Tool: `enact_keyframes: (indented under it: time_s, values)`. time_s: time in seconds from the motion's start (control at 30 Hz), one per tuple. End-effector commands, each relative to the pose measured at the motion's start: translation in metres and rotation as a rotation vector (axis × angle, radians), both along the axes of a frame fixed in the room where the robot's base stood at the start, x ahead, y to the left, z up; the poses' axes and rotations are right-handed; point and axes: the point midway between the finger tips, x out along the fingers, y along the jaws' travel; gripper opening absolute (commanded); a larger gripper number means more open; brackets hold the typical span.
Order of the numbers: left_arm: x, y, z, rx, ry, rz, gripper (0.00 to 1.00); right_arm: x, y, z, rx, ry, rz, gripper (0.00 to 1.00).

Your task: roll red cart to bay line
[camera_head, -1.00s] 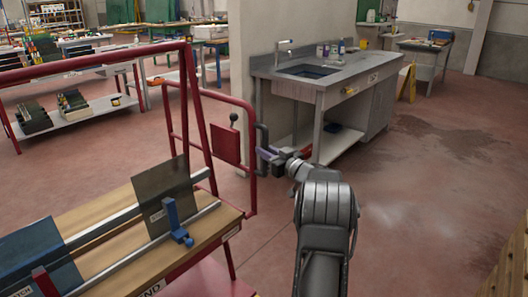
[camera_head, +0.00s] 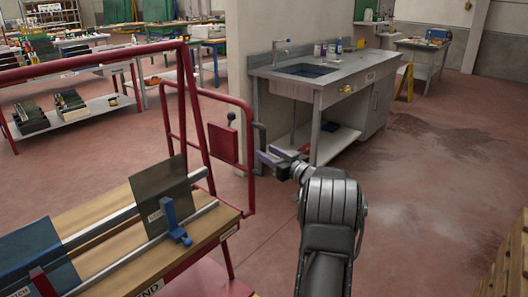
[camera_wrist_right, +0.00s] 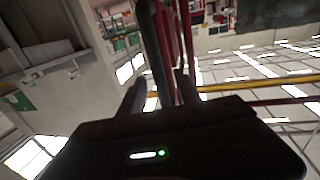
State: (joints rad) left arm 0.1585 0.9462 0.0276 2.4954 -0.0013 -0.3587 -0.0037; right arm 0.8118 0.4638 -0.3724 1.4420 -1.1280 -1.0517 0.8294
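The red cart (camera_head: 196,112) stands at the left in the head view, with a tall red frame and a wooden deck (camera_head: 215,222). A dark upright handle (camera_head: 258,136) sits at the cart's right end, by a red plate. My right gripper (camera_head: 268,156) is at this handle, its two fingers apart. In the right wrist view the dark handle bar (camera_wrist_right: 155,50) rises between the open fingers (camera_wrist_right: 158,95); contact cannot be told. My left gripper is out of view.
A grey sink bench (camera_head: 318,82) stands just beyond the handle, against a wall end. A yellow floor sign (camera_head: 405,82) stands behind it. Wooden slats (camera_head: 508,262) edge the lower right. Red floor (camera_head: 420,190) is open at right, with a dark stain.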

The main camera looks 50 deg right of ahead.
Motion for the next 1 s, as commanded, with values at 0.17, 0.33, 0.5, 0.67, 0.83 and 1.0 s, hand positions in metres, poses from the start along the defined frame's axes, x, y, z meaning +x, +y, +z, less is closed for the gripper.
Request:
enact_keyframes:
  time_s: [0.17, 0.33, 0.5, 0.67, 0.83, 1.0]
  values:
    - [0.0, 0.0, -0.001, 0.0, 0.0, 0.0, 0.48, -0.03, 0.006, 0.0, 0.001, 0.0, -0.003, 0.4]
    - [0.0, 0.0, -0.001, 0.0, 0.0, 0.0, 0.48, -0.045, 0.009, 0.0, 0.0, 0.0, -0.002, 0.4]
    - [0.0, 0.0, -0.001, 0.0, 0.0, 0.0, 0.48, -0.047, 0.01, 0.0, 0.0, 0.0, -0.001, 0.4]
    - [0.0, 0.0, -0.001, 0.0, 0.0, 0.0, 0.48, -0.047, 0.01, 0.0, 0.0, 0.0, -0.001, 0.4]
    - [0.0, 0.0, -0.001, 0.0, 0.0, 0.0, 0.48, -0.046, 0.01, 0.0, 0.0, 0.0, -0.001, 0.4]
    - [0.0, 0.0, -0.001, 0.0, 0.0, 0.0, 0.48, -0.046, 0.01, 0.0, -0.006, 0.001, -0.001, 0.4]
